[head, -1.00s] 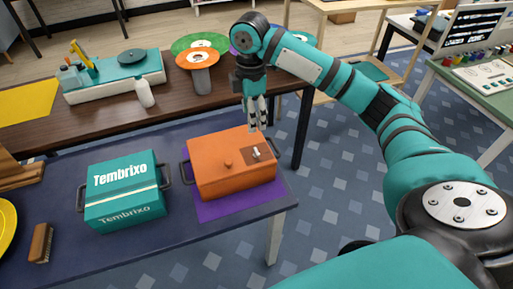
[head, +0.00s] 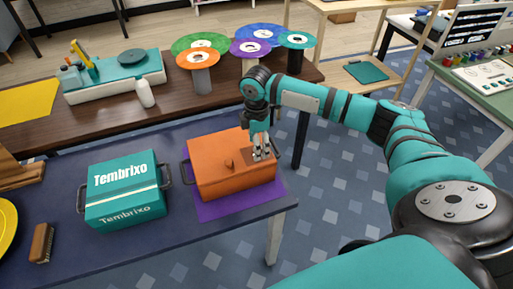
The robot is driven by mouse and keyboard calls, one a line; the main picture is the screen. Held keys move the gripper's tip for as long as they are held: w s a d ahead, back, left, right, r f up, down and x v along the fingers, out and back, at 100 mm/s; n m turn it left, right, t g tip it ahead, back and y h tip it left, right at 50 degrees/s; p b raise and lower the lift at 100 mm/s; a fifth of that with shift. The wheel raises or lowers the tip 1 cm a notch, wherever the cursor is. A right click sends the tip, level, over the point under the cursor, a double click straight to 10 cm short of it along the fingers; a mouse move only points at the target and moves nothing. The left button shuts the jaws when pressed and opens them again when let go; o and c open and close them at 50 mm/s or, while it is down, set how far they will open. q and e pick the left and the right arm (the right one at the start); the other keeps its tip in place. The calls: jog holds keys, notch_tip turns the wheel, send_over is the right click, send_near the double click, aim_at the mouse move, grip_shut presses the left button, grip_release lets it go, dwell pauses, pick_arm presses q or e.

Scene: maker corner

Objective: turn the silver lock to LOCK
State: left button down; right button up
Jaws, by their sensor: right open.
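The silver lock sits on a brown plate (head: 250,157) on top of the orange box (head: 232,177), near its right end. My right gripper (head: 262,153) points down at the plate, with its fingertips right at the lock. Its fingers are apart, and they hide most of the lock, so I cannot tell which way the lock points or whether the fingers touch it. Any LOCK marking is too small to read. My left gripper is not in view.
The orange box stands on a purple mat (head: 215,208) at the right end of the blue table (head: 190,238). A teal Tembrixo box (head: 124,190) is to its left. A brush (head: 41,243) lies front left.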

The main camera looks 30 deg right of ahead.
jog(key=shift+f, duration=1.1)
jog(key=c, duration=1.2)
jog(key=shift+o, duration=0.2)
jog(key=shift+r+m+p, duration=0.15)
jog(key=shift+m+p, duration=0.15)
jog(key=shift+p, duration=0.3)
jog(key=m+p, duration=1)
jog(key=p, duration=0.4)
jog(key=shift+r+m, duration=0.15)
jog(key=shift+m, duration=0.15)
jog(key=m+p, duration=0.2)
jog(key=m, duration=0.1)
jog(key=shift+m+p, duration=0.3)
jog(key=shift+p, duration=0.05)
jog(key=shift+f+m+p, duration=0.2)
jog(key=shift+m+p, duration=0.8)
jog(key=shift+m, duration=0.8)
